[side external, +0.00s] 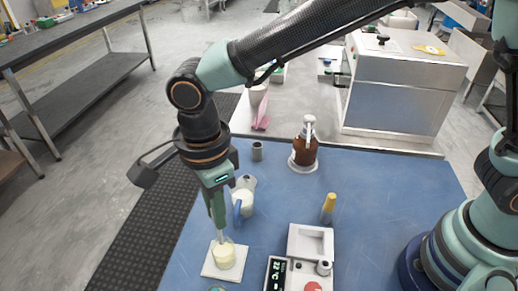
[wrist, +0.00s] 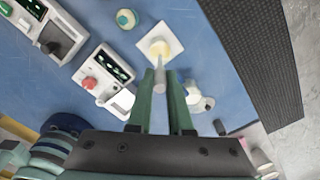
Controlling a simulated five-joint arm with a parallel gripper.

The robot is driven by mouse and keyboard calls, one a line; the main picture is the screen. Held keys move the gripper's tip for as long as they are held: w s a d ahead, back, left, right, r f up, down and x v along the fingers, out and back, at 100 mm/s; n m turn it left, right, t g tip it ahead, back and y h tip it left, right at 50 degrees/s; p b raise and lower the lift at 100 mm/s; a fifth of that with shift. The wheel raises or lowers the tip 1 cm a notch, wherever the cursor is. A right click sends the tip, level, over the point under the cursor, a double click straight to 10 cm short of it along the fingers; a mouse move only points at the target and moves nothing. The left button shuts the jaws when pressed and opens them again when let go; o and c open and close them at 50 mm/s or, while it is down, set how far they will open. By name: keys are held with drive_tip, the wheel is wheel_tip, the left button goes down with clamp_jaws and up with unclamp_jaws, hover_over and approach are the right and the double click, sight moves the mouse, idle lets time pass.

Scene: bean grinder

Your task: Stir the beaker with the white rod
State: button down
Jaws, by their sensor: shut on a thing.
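The beaker (side external: 224,258) holds pale yellow contents and stands upright on a white square plate (side external: 208,270) near the front of the blue table. In the wrist view the beaker (wrist: 159,48) is just beyond my fingertips. My gripper (side external: 219,228) points down above the beaker, shut on the white rod (side external: 221,238). The rod also shows between the fingers (wrist: 160,82) in the wrist view. The rod's lower end reaches down at the beaker's mouth; how deep it goes is hard to tell.
A white device with a display and red button (side external: 311,285) stands right of the beaker. A white jug (side external: 244,188), grey cup (side external: 257,151), brown bottle (side external: 305,150) and yellow-handled tool (side external: 328,205) stand farther back. Blue table lies bare left of the jug.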

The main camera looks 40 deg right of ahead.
drive_tip(key=shift+r, duration=2.55)
